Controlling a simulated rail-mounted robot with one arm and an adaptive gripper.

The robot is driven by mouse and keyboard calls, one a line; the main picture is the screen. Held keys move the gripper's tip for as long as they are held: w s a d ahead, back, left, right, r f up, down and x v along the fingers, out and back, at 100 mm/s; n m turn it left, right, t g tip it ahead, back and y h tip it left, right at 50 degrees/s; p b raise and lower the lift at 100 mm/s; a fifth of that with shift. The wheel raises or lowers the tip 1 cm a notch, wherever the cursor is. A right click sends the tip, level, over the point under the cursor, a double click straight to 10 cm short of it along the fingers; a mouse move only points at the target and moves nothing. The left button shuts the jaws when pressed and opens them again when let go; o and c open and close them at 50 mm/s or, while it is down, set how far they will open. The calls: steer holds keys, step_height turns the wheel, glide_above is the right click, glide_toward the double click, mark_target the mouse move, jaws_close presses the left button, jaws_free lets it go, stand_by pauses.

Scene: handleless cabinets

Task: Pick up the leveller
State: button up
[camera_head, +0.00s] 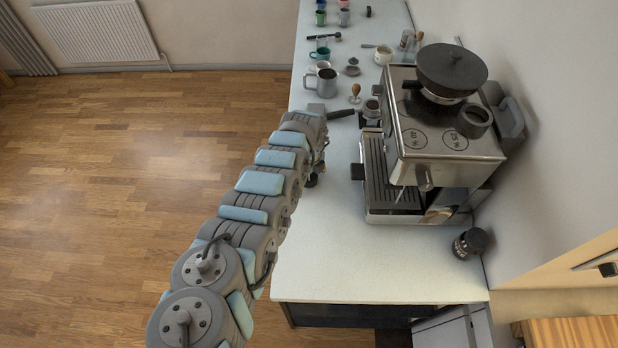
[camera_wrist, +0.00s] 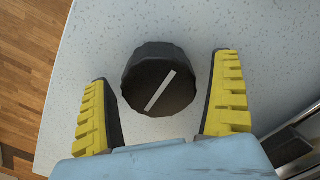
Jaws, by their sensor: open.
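The leveller (camera_wrist: 145,76) shows in the wrist view as a black round piece with a ridged rim and a pale stripe across its top. It stands on the speckled white counter. My gripper (camera_wrist: 164,72) is open, with one yellow-padded finger on each side of the leveller. Gaps show between the leveller and both fingers, and neither appears to touch it. How high the fingers are above the counter is hard to tell.
The white counter (camera_head: 335,262) has its edge close by on the left, above the wood floor. An espresso machine (camera_head: 440,140) stands to the right. A metal jug (camera_head: 327,82), a wooden-handled tamper (camera_head: 355,92) and several cups stand farther back. A dark jar (camera_head: 470,242) stands by the wall.

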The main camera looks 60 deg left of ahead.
mark_target(309, 177)
steer(key=c, duration=1.4)
steer(key=shift+o, duration=0.2)
steer(key=shift+r, duration=0.1)
step_height(309, 177, up, 3)
steer(key=shift+a+r+p, duration=0.15)
steer(key=shift+r+p, duration=0.05)
steer(key=shift+p, duration=0.45)
steer(key=shift+s+d+r, duration=0.3)
steer(key=shift+d+r, duration=0.15)
steer(key=shift+r, duration=0.1)
steer(key=s+d+r+p, duration=0.8)
steer(key=d+p, duration=0.2)
steer(key=p, duration=0.1)
steer(key=shift+r, duration=0.2)
steer(key=shift+d, duration=0.15)
